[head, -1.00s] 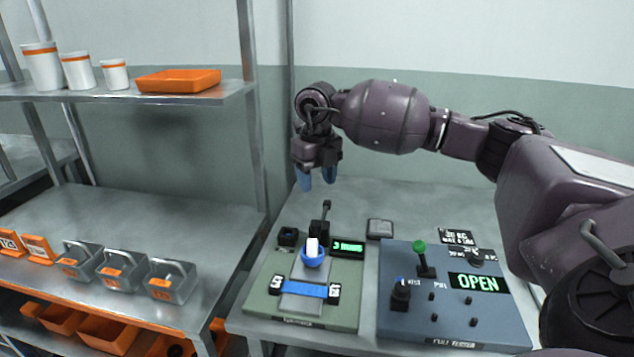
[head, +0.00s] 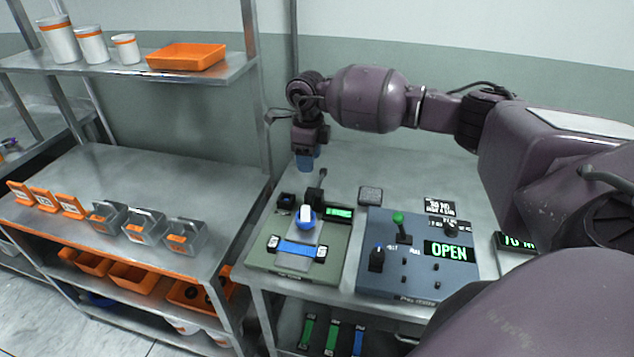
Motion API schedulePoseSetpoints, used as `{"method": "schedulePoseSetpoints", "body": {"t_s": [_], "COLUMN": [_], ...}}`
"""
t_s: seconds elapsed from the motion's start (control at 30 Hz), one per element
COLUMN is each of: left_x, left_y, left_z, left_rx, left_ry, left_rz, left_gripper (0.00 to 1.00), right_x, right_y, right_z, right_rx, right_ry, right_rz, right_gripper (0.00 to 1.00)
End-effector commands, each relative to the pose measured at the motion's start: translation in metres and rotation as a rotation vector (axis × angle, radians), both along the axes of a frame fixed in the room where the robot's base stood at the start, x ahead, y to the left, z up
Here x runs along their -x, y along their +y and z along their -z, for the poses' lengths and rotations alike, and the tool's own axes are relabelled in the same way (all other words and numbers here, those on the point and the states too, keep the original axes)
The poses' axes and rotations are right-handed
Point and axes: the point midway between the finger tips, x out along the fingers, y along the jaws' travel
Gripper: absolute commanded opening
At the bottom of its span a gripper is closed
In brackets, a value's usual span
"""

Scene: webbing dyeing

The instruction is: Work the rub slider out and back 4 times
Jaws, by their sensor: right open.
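The rub slider appears to be the blue piece with a white top (head: 306,216) on the green panel (head: 262,252) of the left machine. It sits just behind a blue strap (head: 297,249) held across a grey plate by end clamps. My left gripper is not in view.
A blue-grey control box (head: 400,285) with a green-knobbed lever and an "OPEN" display stands to the right. A small dark block (head: 370,195) lies behind. A shelf rack (head: 140,175) with grey bins stands left.

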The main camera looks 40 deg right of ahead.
Motion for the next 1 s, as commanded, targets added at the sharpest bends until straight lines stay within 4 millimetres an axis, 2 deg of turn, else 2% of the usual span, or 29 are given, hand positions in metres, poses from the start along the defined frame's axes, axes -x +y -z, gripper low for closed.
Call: {"method": "schedulePoseSetpoints", "body": {"t_s": [0.2,0.47,0.77,1.0], "left_x": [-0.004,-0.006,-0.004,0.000], "left_y": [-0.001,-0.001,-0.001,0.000], "left_z": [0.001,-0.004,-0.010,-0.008], "left_rx": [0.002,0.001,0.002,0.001], "left_ry": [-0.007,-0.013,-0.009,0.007], "left_rz": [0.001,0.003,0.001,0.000], "left_gripper": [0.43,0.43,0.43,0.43], "right_x": [-0.006,-0.006,-0.005,-0.006], "right_y": [-0.004,-0.004,-0.004,-0.004], "right_z": [0.003,0.013,0.061,0.095], "right_rx": [-0.001,-0.003,-0.004,-0.003], "right_ry": [-0.028,-0.028,-0.027,-0.029], "right_rz": [-0.232,-0.288,-0.285,-0.284], "right_gripper": [0.54,0.54,0.54,0.54]}}
